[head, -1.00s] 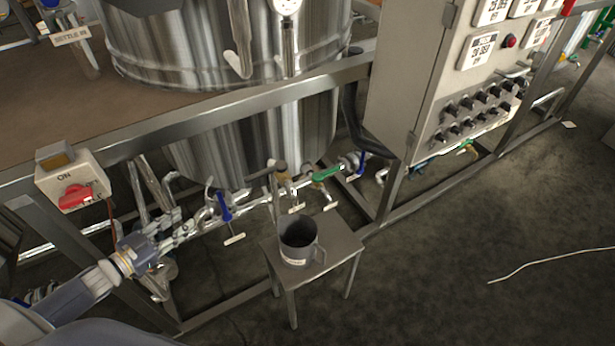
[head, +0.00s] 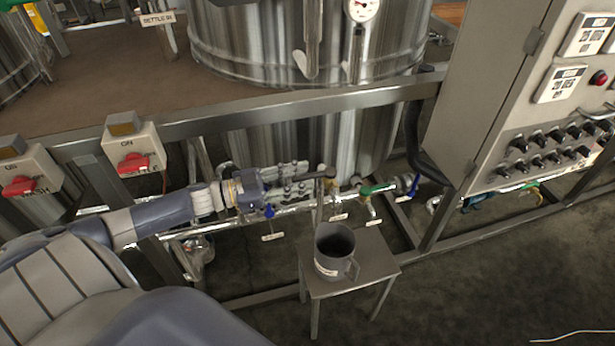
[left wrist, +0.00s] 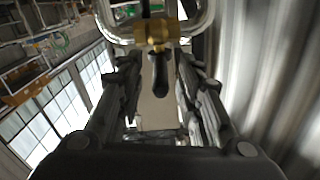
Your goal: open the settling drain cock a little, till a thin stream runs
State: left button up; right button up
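A cock with a dark lever (head: 322,172) sits on the pipe run under the steel tank, above a grey jug (head: 330,262). In the left wrist view, a brass cock body (left wrist: 157,32) shows at the top, with a dark lever (left wrist: 160,72) pointing down between my fingers. My left gripper (head: 308,178) is beside the cock in the head view. In the left wrist view the left gripper (left wrist: 158,85) is open, its fingers apart on both sides of the lever; I cannot tell whether they touch it. No stream is visible. My right gripper is out of view.
The jug stands on a small metal stool (head: 365,254). Blue-handled (head: 269,211) and green-handled (head: 378,189) valves flank the cock. The frame rail (head: 260,112) runs above; a control cabinet (head: 500,90) stands at right.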

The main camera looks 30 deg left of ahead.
pick_arm(q)
jog(key=shift+x, duration=1.15)
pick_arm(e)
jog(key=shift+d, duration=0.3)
pick_arm(q)
jog(key=shift+c, duration=0.5)
grip_shut()
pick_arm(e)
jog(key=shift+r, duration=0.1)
